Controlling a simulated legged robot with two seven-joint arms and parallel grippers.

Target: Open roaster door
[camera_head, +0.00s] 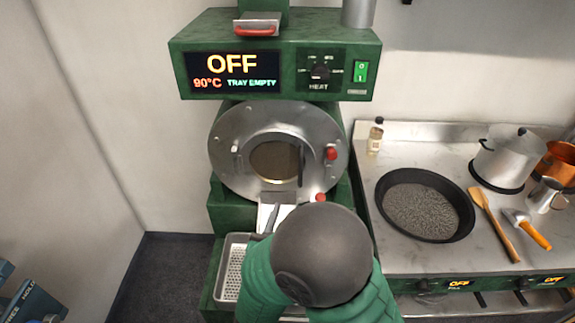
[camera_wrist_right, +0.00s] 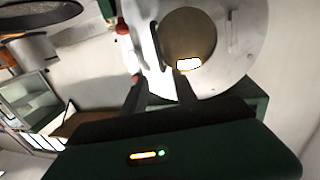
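The green roaster (camera_head: 275,100) stands in the middle of the head view. Its round steel door (camera_head: 229,150) has a brownish glass window (camera_head: 275,160), a dark vertical bar (camera_head: 301,165) and a red knob (camera_head: 331,153) at the right. The door appears closed. My right arm comes up from below and hides the area under the door. In the right wrist view, my right gripper (camera_wrist_right: 160,80) has its two dark fingers apart with nothing visibly between them, in front of the door's lower part (camera_wrist_right: 240,45). My left gripper is not in view.
The roaster display (camera_head: 232,72) reads OFF, 90°C, TRAY EMPTY. A perforated tray (camera_head: 234,270) sits below left of the door.

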